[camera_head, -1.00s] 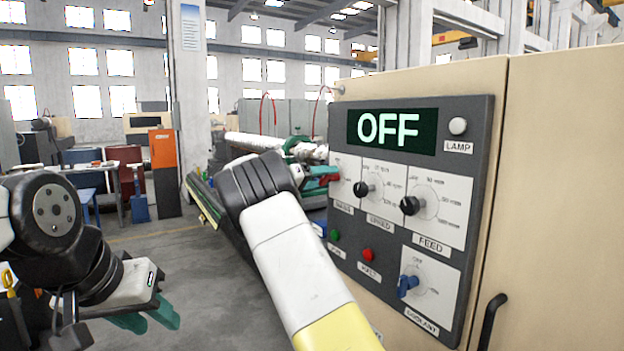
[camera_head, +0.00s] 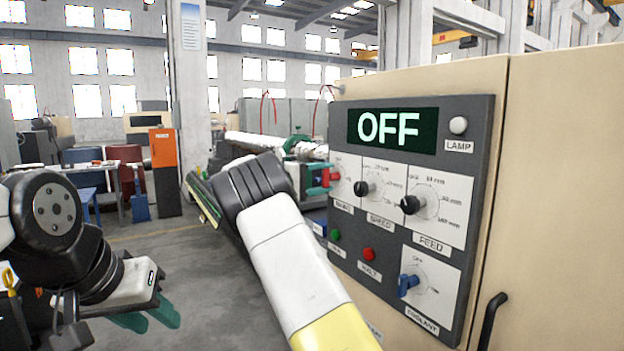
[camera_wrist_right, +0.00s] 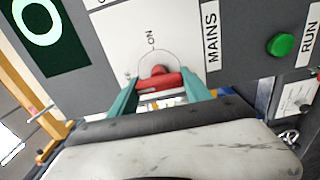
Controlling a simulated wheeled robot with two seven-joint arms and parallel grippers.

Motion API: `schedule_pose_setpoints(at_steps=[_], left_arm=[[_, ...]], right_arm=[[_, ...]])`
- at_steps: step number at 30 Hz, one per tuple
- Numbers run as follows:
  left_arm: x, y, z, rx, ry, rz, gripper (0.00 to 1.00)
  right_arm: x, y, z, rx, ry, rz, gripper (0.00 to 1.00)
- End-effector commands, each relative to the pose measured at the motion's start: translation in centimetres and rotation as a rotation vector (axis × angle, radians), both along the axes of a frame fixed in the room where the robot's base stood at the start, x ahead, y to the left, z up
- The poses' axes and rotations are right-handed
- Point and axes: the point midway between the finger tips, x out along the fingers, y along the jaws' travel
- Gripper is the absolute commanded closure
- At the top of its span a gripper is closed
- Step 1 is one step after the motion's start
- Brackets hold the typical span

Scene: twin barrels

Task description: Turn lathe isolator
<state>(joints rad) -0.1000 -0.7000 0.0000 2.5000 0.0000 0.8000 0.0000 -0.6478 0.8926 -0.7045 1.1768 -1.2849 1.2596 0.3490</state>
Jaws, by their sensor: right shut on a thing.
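The lathe isolator is a red handle (camera_wrist_right: 160,81) on the white MAINS plate (camera_wrist_right: 120,38) of the dark control panel. The handle also shows in the head view (camera_head: 335,176) at the panel's left edge. My right gripper (camera_wrist_right: 160,90) is shut on it, one green finger at each end of the red bar in the wrist view. An ON mark stands above the handle there; the other mark is too small to read. The display (camera_head: 388,129) reads OFF. My left gripper (camera_head: 148,316) is open and empty at the lower left, away from the panel.
The panel (camera_head: 480,180) also carries the speed knob (camera_head: 361,188), feed knob (camera_head: 410,204), blue coolant switch (camera_head: 407,285), green RUN button (camera_head: 336,234) and red HALT button (camera_head: 369,254). A black cabinet handle (camera_head: 490,322) is at lower right. Floor at centre left is clear.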

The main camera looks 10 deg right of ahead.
Motion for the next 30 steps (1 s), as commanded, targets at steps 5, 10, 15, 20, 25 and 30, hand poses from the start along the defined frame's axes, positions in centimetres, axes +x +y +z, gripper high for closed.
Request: schedule_pose_setpoints(at_steps=[5, 10, 15, 20, 25, 30], left_arm=[[0.0, 0.0, 0.0, 0.0, 0.0, 0.0, 0.64], [0.0, 0.0, 0.0, 0.0, 0.0, 0.0, 0.64], [0.0, 0.0, 0.0, 0.0, 0.0, 0.0, 0.64], [0.0, 0.0, 0.0, 0.0, 0.0, 0.0, 0.64], [0.0, 0.0, 0.0, 0.0, 0.0, 0.0, 0.64], [0.0, 0.0, 0.0, 0.0, 0.0, 0.0, 0.64]], right_arm=[[0.06, 0.09, -0.02, -0.01, 0.027, 0.003, 0.84], [0.07, 0.1, -0.03, -0.013, 0.035, 0.003, 0.84], [0.07, 0.1, -0.03, -0.013, 0.035, 0.003, 0.84], [0.07, 0.1, -0.04, -0.013, 0.035, 0.003, 0.3], [0.04, 0.06, -0.03, -0.012, 0.034, 0.002, 0.22], [0.01, 0.09, -0.03, -0.012, 0.033, 0.001, 0.22]])
